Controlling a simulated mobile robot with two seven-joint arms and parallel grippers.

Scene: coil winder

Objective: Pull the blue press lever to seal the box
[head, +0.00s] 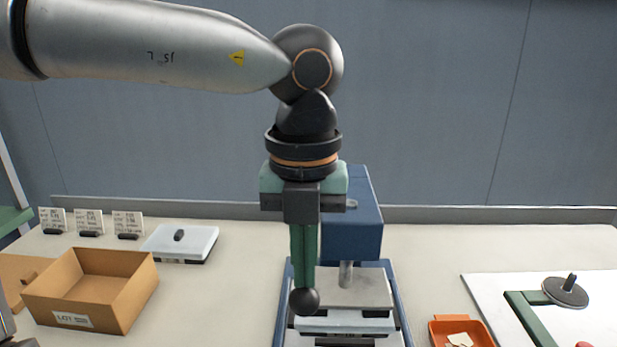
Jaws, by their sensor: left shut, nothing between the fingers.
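The blue press (365,215) stands at the middle of the table, with a metal post (346,274) above a grey plate (362,290). A green lever (303,250) with a black ball knob (304,301) points down in front of it. My left gripper (302,215) is shut and empty, at the upper end of the lever in the picture; I cannot tell whether it touches the lever. It hides the lever's upper end and part of the press. A pale, flat box-like piece (345,324) lies under the grey plate. My right gripper is not in view.
An open cardboard box (138,291) and a white-lidded case (180,241) stand at left, with small label cards (89,221) behind. An orange tray (462,326) and a white board (510,281) with a crank (566,292) lie at right. The table's back right is clear.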

